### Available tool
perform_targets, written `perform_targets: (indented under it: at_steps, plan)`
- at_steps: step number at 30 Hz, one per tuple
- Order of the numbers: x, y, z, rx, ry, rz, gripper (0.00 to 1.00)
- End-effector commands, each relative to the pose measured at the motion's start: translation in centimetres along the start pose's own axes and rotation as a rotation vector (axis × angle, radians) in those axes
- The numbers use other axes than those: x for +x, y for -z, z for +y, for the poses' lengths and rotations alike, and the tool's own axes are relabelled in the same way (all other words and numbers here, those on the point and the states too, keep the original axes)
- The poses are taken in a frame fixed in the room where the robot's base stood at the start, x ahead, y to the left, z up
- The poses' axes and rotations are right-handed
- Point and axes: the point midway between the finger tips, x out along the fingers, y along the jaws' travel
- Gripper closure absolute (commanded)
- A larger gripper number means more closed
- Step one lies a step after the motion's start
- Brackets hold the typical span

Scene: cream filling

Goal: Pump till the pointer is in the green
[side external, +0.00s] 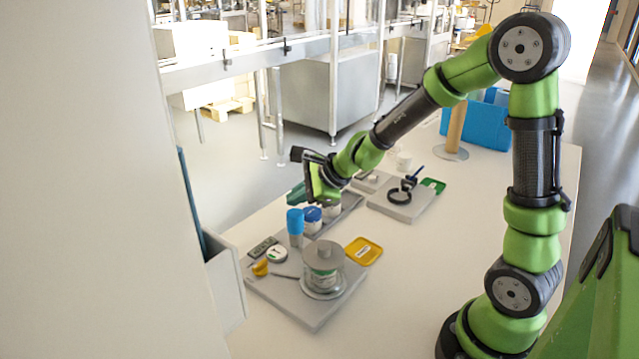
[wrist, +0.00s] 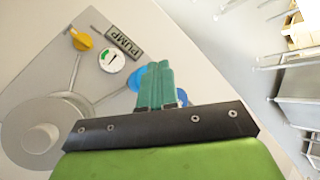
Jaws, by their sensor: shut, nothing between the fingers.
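The gray pump board (side external: 300,311) carries a round white gauge (wrist: 111,63), with a PUMP label (wrist: 123,42) beside it. The gauge also shows in the side view (side external: 277,254). Its face has a green patch and a dark pointer, too small to tell if they meet. A blue-topped post (side external: 295,220) stands at the board's far edge; its blue top (wrist: 134,80) is partly hidden behind my fingers in the wrist view. My gripper (side external: 296,194) is shut and empty, above and near the blue top. I cannot tell if they touch.
A clear jar with a gray lid (side external: 323,252) and a yellow lever (side external: 260,268) are on the board. Blue-lidded jars (side external: 313,214) stand behind. A yellow tray (side external: 363,250) lies to the right. A second board (side external: 410,211) holds a black ring.

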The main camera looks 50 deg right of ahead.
Motion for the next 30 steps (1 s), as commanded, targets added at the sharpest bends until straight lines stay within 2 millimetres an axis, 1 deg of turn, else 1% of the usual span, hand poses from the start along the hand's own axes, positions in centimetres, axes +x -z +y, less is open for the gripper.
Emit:
perform_targets:
  at_steps: [11, 19, 30]
  plan:
    - [0.01, 0.01, 0.01, 0.000, 0.000, 0.000, 1.00]
    - [0.58, 0.41, 0.48, 0.000, -0.002, 0.001, 1.00]
    - [0.65, 0.47, 0.51, 0.000, -0.001, 0.000, 1.00]
